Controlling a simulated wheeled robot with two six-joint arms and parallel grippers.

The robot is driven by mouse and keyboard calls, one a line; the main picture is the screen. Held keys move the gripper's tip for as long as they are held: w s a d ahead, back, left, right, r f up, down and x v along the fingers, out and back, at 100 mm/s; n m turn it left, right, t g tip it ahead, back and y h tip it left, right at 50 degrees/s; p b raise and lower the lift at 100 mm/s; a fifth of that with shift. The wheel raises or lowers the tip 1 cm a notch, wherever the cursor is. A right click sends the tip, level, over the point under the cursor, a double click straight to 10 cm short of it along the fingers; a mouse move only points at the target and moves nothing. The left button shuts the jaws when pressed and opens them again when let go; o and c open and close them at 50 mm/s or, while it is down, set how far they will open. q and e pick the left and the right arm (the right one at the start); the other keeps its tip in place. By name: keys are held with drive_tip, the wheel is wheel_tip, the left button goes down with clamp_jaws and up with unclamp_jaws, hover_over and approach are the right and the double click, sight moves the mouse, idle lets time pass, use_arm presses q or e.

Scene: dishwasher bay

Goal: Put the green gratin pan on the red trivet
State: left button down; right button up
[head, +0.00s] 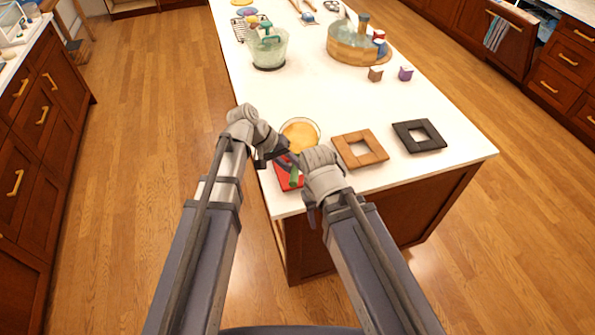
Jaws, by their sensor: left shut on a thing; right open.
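The red trivet (284,180) lies near the counter's front left corner, largely covered by my arms. A small green part (294,178), which appears to belong to the green gratin pan, shows over the trivet. The rest of the pan is hard to make out, and I cannot tell whether it touches the trivet. My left gripper (281,156) is over the trivet's far side, shut on what seems to be the green pan. My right gripper (311,214) is open, low beside the counter's front edge and partly hidden by its own wrist.
A round yellow dish with a pale rim (300,133) sits just beyond the grippers. A wooden square trivet (360,149) and a black one (419,135) lie to the right. A glass bowl (268,48) and wooden tub (352,45) stand farther back. The middle counter is clear.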

use_arm(q)
drive_tip(key=shift+f+b, duration=4.85)
drive_tip(key=shift+f, duration=0.15)
drive_tip(key=shift+r, duration=0.1)
drive_tip(key=c, duration=0.7)
unclamp_jaws()
drive_tip(key=shift+o, duration=0.2)
drive_tip(key=p+v, duration=1)
drive_tip(key=v, duration=0.2)
